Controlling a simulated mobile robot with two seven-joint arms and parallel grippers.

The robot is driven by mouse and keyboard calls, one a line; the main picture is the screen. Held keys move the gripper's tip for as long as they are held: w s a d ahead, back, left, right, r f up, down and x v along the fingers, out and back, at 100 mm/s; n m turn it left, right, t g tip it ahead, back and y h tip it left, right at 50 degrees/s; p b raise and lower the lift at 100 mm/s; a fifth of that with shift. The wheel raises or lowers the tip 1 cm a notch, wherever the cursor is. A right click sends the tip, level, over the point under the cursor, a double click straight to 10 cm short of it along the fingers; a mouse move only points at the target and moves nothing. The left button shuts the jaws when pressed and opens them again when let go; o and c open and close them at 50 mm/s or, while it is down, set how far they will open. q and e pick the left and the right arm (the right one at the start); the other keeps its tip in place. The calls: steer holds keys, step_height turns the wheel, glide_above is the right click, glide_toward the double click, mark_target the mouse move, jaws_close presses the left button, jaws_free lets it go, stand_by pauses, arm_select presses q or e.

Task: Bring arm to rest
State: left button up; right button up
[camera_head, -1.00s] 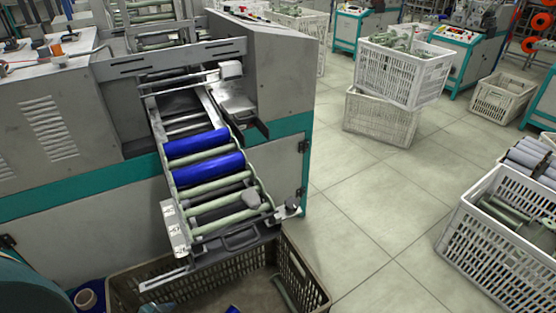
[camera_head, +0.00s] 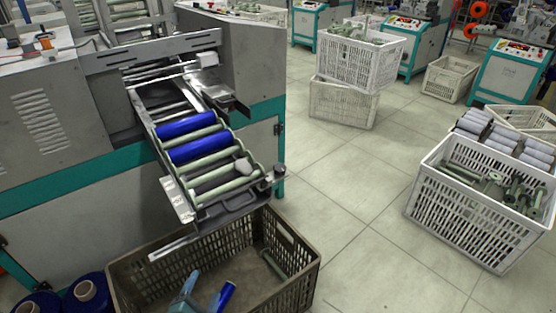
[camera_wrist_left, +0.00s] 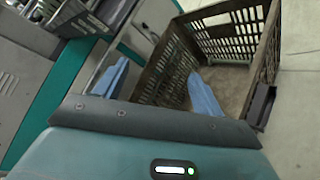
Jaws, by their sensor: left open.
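My left gripper (camera_head: 209,284) shows at the bottom of the head view, in front of or over the brown crate (camera_head: 135,288); I cannot tell its height. Its pale blue fingers are apart, with nothing seen between them. In the left wrist view the left gripper (camera_wrist_left: 160,88) is open and empty, and the brown crate (camera_wrist_left: 262,50) lies beyond its right finger. Two dark blue rolls (camera_head: 187,125) lie side by side on the green rollers of the machine's sloping rack, clear of the gripper. My right gripper is out of view.
The grey and teal machine (camera_head: 75,225) stands at the left, its rack (camera_head: 180,205) jutting over the crate. Dark blue cones (camera_head: 86,290) are at the bottom left. A white crate (camera_head: 470,225) with green bobbins stands right, and stacked white crates (camera_head: 343,100) behind. The floor between is clear.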

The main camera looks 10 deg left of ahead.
arm_select(q)
steer(key=s+d+r+m+g, duration=0.2)
steer(key=s+r+m+g, duration=0.45)
steer(key=m, duration=0.75)
steer(key=s+d+r+m+g, duration=0.2)
steer(key=s+r+m+g, duration=0.5)
steer(key=m, duration=0.8)
steer(key=w+d+r+t+h+p, duration=0.4)
steer(key=t+p, duration=0.5)
steer(key=p, duration=0.5)
step_height(320, 180, up, 3)
steer(key=d, duration=0.3)
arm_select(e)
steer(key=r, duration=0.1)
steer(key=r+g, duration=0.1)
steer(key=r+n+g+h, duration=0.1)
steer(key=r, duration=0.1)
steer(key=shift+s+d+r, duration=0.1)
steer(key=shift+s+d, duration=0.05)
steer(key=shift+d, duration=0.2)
